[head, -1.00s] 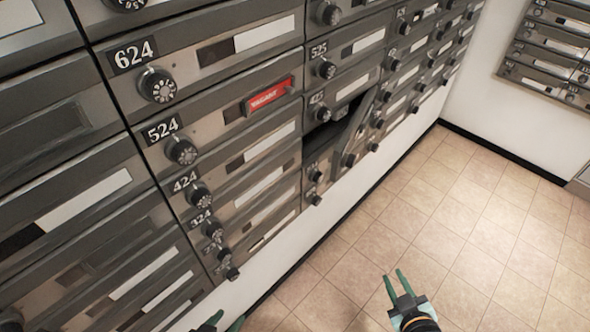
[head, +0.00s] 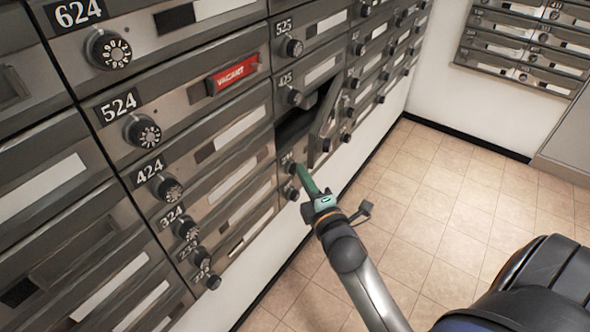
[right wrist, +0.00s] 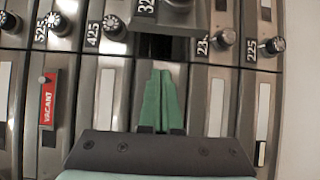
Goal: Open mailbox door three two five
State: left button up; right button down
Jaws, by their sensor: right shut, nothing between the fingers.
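The door of mailbox 325 (head: 325,117) stands partly open in the column below 425, swung out toward me from its right end. A dark opening (head: 290,132) shows behind it. In the right wrist view the door's dark end with its number, partly cut off as "32", is at the top edge (right wrist: 160,20). My right gripper (head: 304,172) is shut and empty, its green fingers close to the door's lower end in the head view. My left gripper is out of view.
Mailbox doors 425 (head: 318,72) and 225 (right wrist: 264,90) beside it are closed. A red vacant tag (head: 234,73) is on 524. A second mailbox bank (head: 525,50) hangs at the back right. The tiled floor (head: 450,200) is clear.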

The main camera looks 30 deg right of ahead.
jog(key=w+d, duration=0.4)
jog(key=w, duration=0.1)
jog(key=shift+w+d, duration=0.2)
jog(key=shift+w, duration=0.05)
dwell(0.3)
dwell(0.4)
